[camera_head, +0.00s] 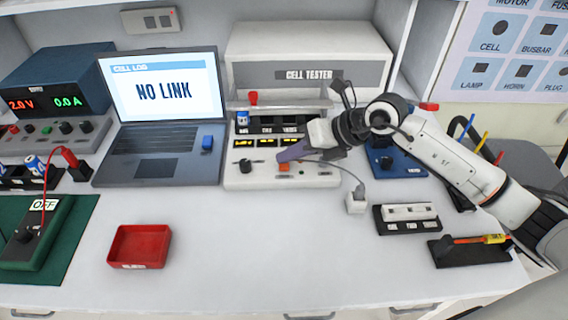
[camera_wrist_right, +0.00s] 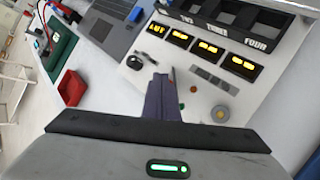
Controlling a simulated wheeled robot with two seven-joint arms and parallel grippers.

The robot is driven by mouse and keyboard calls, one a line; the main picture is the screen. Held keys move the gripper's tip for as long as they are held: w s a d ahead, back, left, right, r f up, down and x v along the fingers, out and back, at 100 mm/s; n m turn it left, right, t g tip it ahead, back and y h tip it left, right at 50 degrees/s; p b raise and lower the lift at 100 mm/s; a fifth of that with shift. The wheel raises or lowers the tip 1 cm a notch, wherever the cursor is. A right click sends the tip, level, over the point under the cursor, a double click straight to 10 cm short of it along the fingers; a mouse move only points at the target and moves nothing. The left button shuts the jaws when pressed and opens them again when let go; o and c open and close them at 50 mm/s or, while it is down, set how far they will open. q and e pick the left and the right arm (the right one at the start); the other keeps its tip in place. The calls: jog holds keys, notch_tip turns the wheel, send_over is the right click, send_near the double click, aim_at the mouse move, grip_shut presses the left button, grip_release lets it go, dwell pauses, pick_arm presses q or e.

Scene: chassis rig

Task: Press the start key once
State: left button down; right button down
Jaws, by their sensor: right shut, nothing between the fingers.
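The cell tester (camera_head: 285,60) stands at the back middle of the bench, with small keys on its low front panel (camera_head: 318,181). My right gripper (camera_head: 281,156) is over that panel, fingers shut with nothing between them. An orange-red key (camera_head: 284,167) shows just below the fingertips. In the right wrist view, the shut fingers (camera_wrist_right: 158,80) point at the panel, with a green key (camera_wrist_right: 194,90) and a small red one (camera_wrist_right: 183,105) to their right. I cannot read which is the start key, nor tell if the fingertips touch the panel. My left gripper is out of view.
A laptop (camera_head: 160,138) reading "NO LINK" stands left of the tester. A black knob (camera_head: 245,164) is on the panel's left. A red tray (camera_head: 140,246) is front left. The front middle bench is clear.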

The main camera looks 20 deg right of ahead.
aim_at(289, 170)
jog(key=shift+f, duration=0.5)
dwell(0.4)
jog(key=shift+r, duration=0.15)
jog(key=shift+r+p, duration=0.5)
jog(key=shift+r, duration=0.3)
notch_tip(289, 170, up, 5)
jog(key=p, duration=0.4)
dwell(0.5)
